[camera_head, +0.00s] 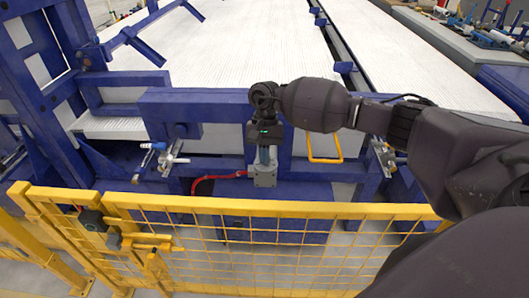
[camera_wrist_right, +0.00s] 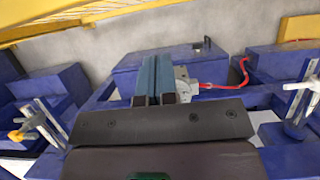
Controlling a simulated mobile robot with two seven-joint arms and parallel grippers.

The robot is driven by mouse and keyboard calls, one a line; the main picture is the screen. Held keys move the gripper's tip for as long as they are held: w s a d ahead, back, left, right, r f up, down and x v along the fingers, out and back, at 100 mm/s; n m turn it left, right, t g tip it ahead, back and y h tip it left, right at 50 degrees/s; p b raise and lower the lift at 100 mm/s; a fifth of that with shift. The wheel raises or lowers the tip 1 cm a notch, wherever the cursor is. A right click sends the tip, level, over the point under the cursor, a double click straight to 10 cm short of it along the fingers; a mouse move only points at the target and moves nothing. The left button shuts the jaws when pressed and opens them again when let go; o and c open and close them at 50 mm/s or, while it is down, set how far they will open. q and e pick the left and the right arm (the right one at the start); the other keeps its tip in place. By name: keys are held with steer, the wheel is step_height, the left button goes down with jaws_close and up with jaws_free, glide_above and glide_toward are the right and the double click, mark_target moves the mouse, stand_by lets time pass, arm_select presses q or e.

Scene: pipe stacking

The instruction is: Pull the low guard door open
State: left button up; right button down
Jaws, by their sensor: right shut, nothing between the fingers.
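The low guard door (camera_head: 270,207) is a yellow frame with wire mesh, crossing the lower part of the head view. A black latch box (camera_head: 92,220) and a yellow bolt-like bar (camera_head: 150,240) sit near its left end. I cannot tell whether the door is latched. Yellow framework (camera_wrist_right: 80,22) also shows at the top of the wrist view. My right gripper (camera_head: 265,162) points down on the machine side of the door, apart from it. Its narrow fingers (camera_wrist_right: 153,75) are together and empty, over or close to a grey block (camera_head: 265,178). My left gripper is out of view.
A blue machine frame (camera_head: 195,105) with long white beds (camera_head: 230,45) fills the back. Metal clamps (camera_head: 172,158) stand at its front edge. A red hose (camera_head: 215,178) runs to the grey block. A yellow handle-like loop (camera_head: 325,158) is right of the gripper. My right arm covers the right side.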

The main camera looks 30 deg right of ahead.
steer(key=s+a+f+p, duration=0.2)
steer(key=s+a+f, duration=0.1)
steer(key=s+f, duration=0.2)
steer(key=shift+s+a+f, duration=0.15)
steer(key=shift+a+f, duration=0.15)
steer(key=shift+f, duration=0.25)
